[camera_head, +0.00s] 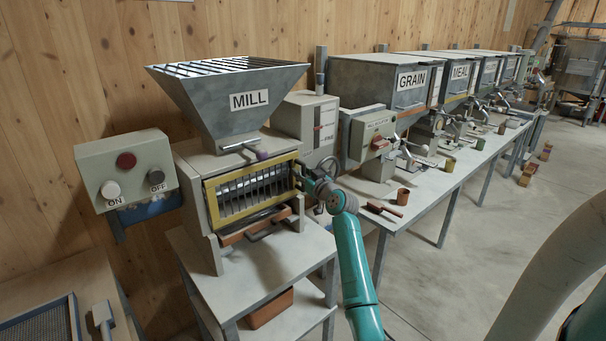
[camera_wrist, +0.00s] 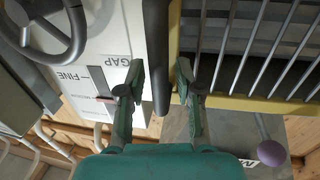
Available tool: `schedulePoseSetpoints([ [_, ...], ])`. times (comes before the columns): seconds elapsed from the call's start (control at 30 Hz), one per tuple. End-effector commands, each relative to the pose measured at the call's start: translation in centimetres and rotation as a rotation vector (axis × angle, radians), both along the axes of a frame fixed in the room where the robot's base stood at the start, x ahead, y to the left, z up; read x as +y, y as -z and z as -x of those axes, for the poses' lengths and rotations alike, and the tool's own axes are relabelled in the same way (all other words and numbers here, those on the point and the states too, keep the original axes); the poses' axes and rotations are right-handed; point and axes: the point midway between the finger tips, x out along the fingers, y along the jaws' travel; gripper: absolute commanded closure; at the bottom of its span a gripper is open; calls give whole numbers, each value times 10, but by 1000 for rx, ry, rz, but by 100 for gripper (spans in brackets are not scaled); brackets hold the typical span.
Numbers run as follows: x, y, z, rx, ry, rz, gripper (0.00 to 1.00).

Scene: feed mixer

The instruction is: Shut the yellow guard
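The yellow guard (camera_head: 212,205) is a yellow frame at the front of the mill (camera_head: 230,95), with grey slats showing inside it. I cannot tell whether it is fully closed. In the wrist view, the guard (camera_wrist: 262,105) fills the upper right. A dark upright bar (camera_wrist: 162,60) runs beside its yellow edge. My gripper (camera_head: 308,180) is at the guard's right side. In the wrist view, my gripper (camera_wrist: 157,78) has its two fingers apart, with the dark bar between them. I cannot tell whether either finger touches it.
A control box (camera_head: 127,178) with ON and OFF buttons is left of the mill. A purple knob (camera_head: 262,155) sits above the guard. A bench with bins (camera_head: 390,85) runs off to the right.

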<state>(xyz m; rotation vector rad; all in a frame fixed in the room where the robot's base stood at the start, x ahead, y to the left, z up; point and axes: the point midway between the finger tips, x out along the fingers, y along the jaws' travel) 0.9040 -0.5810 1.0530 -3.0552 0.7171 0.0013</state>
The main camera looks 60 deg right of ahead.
Motion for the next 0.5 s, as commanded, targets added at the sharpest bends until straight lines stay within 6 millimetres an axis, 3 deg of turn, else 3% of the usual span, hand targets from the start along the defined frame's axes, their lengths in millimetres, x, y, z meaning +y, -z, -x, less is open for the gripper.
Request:
schedulePoseSetpoints([
  [0.33,1,0,3,-1,0,0,59],
  [0.5,8,1,20,0,2,1,59],
])
